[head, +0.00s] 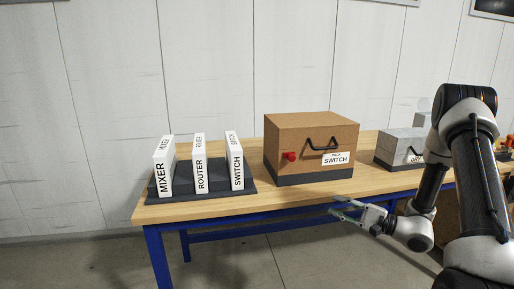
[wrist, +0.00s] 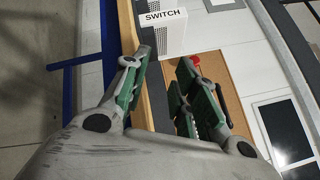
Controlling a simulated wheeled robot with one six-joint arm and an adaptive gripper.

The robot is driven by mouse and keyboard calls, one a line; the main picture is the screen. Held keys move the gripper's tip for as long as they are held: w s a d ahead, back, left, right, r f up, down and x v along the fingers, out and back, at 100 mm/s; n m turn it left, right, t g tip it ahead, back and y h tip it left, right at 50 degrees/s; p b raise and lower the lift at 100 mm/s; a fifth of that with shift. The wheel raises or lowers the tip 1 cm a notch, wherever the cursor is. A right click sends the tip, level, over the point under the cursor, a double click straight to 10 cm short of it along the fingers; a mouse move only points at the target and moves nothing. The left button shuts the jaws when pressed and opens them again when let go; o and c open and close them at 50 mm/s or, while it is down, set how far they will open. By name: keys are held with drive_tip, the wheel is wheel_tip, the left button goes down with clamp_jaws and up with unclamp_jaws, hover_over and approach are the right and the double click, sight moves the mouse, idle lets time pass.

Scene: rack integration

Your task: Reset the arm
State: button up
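My gripper (head: 358,213) hangs in front of the table's front edge, below and in front of the brown box, at the end of my arm on the right of the head view. In the wrist view my gripper (wrist: 164,95) has its two green-padded fingers spread apart, with nothing between them. It is open and empty. No held object shows in either view.
A wooden table (head: 230,210) with blue legs carries a dark rack (head: 215,178) with white MIXER, ROUTER and SWITCH units. A brown box (head: 309,140) with a red knob (head: 290,156) and a grey box (head: 400,147) stand to its right.

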drive_tip(key=s+d+r+n+g+h, duration=0.2)
drive_tip(key=s+n+g+h, duration=0.15)
drive_tip(key=s+g, duration=0.55)
drive_tip(key=s+d+r+n+g+h, duration=0.1)
drive_tip(key=s+r+n+g+h, duration=0.25)
drive_tip(key=s, duration=0.95)
drive_tip(key=s+d+r+n+t+h, duration=0.1)
drive_tip(key=s+d+r+t+h, duration=0.15)
drive_tip(key=d+r+h, duration=0.45)
drive_tip(key=s+r+n+t+h, duration=0.2)
drive_tip(key=s+r+n+t, duration=0.1)
drive_tip(key=r, duration=0.5)
drive_tip(key=shift+a+r+t+h, duration=0.3)
drive_tip(key=shift+t+h, duration=0.1)
drive_tip(key=shift+t, duration=0.4)
